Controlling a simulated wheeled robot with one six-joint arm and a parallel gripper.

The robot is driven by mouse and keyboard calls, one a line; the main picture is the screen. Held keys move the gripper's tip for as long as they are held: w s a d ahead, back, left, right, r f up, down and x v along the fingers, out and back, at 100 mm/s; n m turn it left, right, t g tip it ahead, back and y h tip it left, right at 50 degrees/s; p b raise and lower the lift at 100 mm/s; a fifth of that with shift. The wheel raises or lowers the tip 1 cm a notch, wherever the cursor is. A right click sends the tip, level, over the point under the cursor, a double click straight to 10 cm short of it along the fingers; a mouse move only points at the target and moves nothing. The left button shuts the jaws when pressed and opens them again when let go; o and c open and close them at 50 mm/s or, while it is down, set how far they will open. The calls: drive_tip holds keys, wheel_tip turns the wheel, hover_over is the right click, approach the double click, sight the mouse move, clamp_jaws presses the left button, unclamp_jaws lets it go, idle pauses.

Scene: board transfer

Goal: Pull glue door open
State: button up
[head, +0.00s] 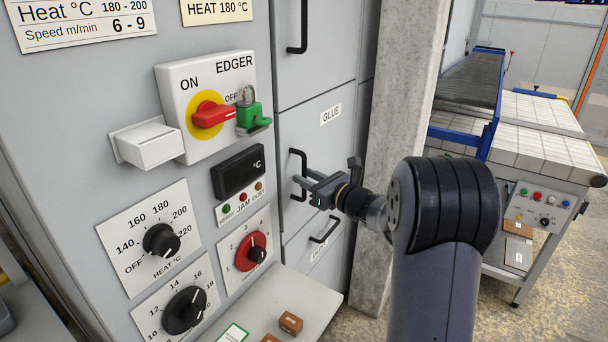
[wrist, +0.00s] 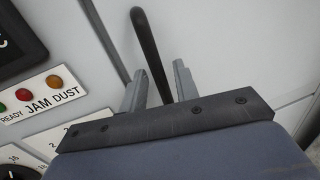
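The glue door (head: 330,150) is a grey cabinet panel with a "GLUE" label (head: 331,114). It looks shut, flush with the panels around it. Its black, upright bar handle (head: 292,160) is on the door's left side. My gripper (head: 303,180) is at the lower part of this handle. In the wrist view the handle (wrist: 148,45) runs down between my two grey fingers (wrist: 160,82). The fingers stand apart, with a gap visible on both sides of the bar.
A control panel with an edger switch (head: 212,113), a red dial (head: 250,252) and other knobs is to the left. A lower drawer handle (head: 325,229) sits just below my gripper. A concrete pillar (head: 395,110) stands close on the right, with a roller conveyor (head: 470,80) beyond.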

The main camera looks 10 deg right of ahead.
drive_tip(key=shift+w+a, duration=0.4)
drive_tip(key=shift+w, duration=0.15)
drive_tip(key=shift+c, duration=0.6)
clamp_jaws()
